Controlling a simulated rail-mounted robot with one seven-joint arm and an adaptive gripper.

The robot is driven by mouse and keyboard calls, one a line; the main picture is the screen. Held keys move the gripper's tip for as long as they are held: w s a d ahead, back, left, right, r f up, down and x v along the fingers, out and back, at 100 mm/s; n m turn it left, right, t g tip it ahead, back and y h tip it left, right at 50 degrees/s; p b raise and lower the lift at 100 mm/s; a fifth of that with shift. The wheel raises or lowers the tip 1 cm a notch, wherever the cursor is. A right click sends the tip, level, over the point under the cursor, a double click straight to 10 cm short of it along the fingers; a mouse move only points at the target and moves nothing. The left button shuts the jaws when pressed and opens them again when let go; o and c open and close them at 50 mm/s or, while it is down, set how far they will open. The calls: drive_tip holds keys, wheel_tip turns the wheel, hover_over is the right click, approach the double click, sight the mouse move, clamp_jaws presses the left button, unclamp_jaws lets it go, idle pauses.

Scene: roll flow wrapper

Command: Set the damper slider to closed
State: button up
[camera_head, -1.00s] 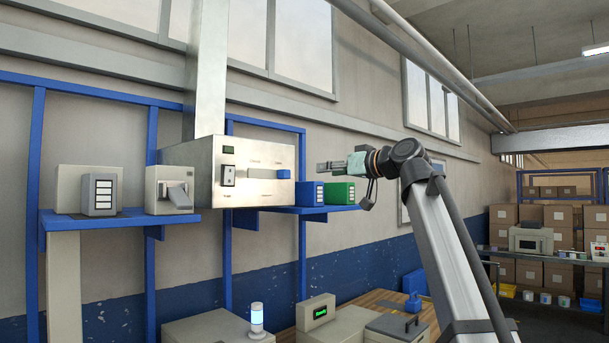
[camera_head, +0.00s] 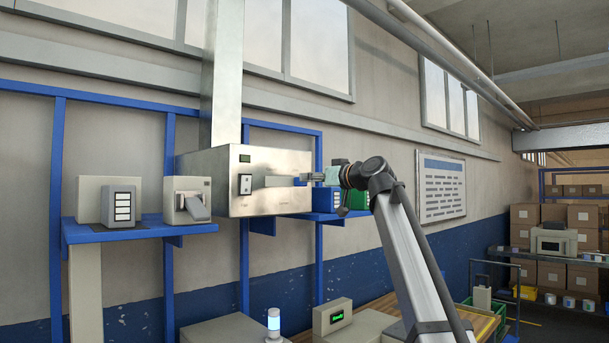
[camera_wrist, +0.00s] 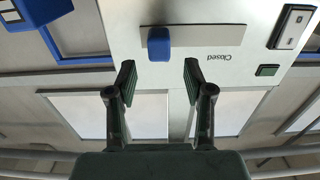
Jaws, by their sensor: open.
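The damper slider is a blue knob (camera_wrist: 160,43) on a grey slot plate (camera_wrist: 185,42), on the front of a metal control box (camera_head: 237,198). In the wrist view the picture is upside down, and the knob sits towards the plate's left end. The printed word "Closed" (camera_wrist: 222,57) lies to the right, on the side of the switch. My gripper (camera_wrist: 160,82) is open and empty, its two fingers pointing at the panel with the knob lined up between them but beyond the tips. In the head view my gripper (camera_head: 317,177) is at the box's right end and hides the knob.
A rocker switch (camera_head: 245,184) and a green indicator (camera_head: 244,158) are on the same panel. Blue and green boxes (camera_head: 355,200) stand on the shelf behind my gripper. A lever box (camera_head: 187,200) is left of the panel. A light column duct (camera_head: 222,75) rises above.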

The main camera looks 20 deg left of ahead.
drive_tip(key=shift+p+x, duration=0.4)
drive_tip(key=shift+x, duration=1.7)
drive_tip(key=shift+d, duration=0.1)
clamp_jaws()
